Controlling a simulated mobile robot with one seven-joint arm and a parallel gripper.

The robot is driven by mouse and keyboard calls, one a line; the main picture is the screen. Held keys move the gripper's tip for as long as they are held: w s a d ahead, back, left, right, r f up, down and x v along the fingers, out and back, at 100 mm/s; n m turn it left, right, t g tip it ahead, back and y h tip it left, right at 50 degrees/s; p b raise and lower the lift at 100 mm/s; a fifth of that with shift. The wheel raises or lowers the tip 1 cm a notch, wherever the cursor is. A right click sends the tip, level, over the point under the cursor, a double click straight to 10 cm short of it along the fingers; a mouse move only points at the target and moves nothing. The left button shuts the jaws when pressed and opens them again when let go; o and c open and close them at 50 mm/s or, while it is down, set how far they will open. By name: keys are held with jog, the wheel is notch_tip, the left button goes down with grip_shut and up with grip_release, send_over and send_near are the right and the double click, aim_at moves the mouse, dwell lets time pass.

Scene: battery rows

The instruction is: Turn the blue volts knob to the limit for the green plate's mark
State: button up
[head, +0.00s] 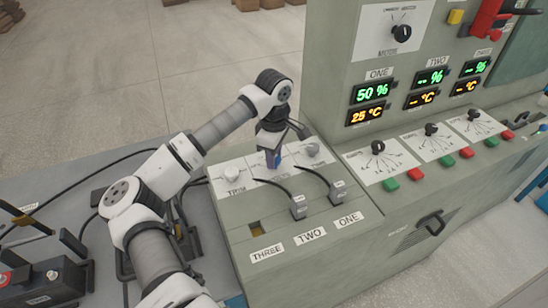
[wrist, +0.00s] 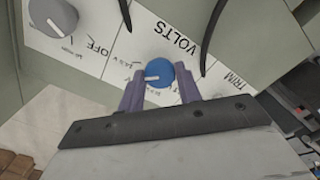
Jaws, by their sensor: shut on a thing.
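The blue volts knob (wrist: 160,71) sits on a white plate lettered VOLTS (wrist: 172,38) in the wrist view. Its white pointer line points left in that view, toward small scale marks that are too blurred to read. My gripper (wrist: 160,88) has its two purple fingers on either side of the knob and is shut on it. In the head view my gripper (head: 273,158) reaches down to the sloped panel, and it mostly hides the knob. I cannot make out a green plate in either view.
A grey knob (wrist: 53,16) by OFF and the TRIM plate (wrist: 232,84) flank the volts plate. Black cables run to plugs (head: 298,207) on the panel. The tall cabinet (head: 330,70) with a lit ONE display (head: 372,93), reading 50 % and 25 °C, stands close right of my arm.

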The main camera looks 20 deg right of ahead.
jog(key=n+b, duration=0.5)
jog(key=shift+f, duration=0.2)
jog(key=n+b, duration=0.4)
jog(key=n, duration=0.1)
jog(key=shift+n, duration=0.4)
jog(key=n+b, duration=0.3)
jog(key=n, duration=0.3)
jog(key=shift+r+b, duration=0.1)
jog(key=shift+b, duration=0.25)
jog(key=n+b, duration=0.2)
jog(key=n, duration=0.3)
jog(key=shift+r+n, duration=0.15)
jog(key=shift+n, duration=0.15)
jog(key=o, duration=1)
notch_tip(320, 180, up, 14)
